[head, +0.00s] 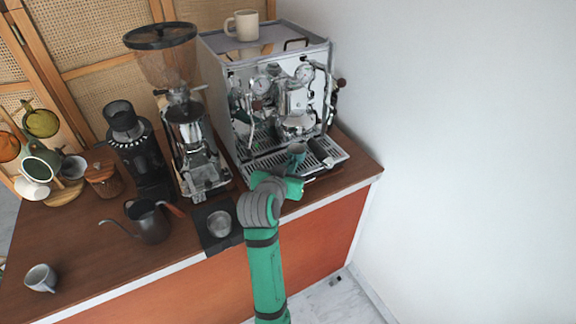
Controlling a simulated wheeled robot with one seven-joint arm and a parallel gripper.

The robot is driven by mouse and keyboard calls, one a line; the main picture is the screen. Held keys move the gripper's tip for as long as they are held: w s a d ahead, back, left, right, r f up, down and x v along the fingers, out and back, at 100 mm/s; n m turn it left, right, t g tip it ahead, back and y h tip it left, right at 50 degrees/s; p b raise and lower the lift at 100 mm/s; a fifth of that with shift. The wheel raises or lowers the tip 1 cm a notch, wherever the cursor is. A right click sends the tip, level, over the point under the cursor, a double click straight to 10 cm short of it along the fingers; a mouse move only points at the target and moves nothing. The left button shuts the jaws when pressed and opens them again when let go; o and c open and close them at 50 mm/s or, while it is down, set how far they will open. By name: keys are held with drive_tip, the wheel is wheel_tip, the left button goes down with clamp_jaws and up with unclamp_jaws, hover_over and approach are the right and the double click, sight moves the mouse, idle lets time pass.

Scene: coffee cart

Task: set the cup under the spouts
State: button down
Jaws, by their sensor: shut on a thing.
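The espresso machine (245,90) stands at the back right of the counter, with its group head and spouts above a slatted drip tray (262,165). My gripper (295,168) reaches over the front of the drip tray. It is shut on a small teal-grey cup (297,150), which looks upright at the tray, in front of and below the group head. My wrist hides the fingers and part of the cup's lower side. I cannot tell whether the cup touches the tray or is directly below the spouts.
A kettle (150,222) and a pale cup (41,278) stand further left. A beige mug (246,25) sits atop the machine.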

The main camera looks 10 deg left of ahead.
drive_tip(key=shift+a, duration=0.2)
idle(0.4)
drive_tip(key=c, duration=1.8)
unclamp_jaws()
drive_tip(key=shift+c, duration=0.2)
drive_tip(key=v, duration=1)
drive_tip(key=shift+s+r, duration=0.15)
drive_tip(key=shift+s, duration=0.25)
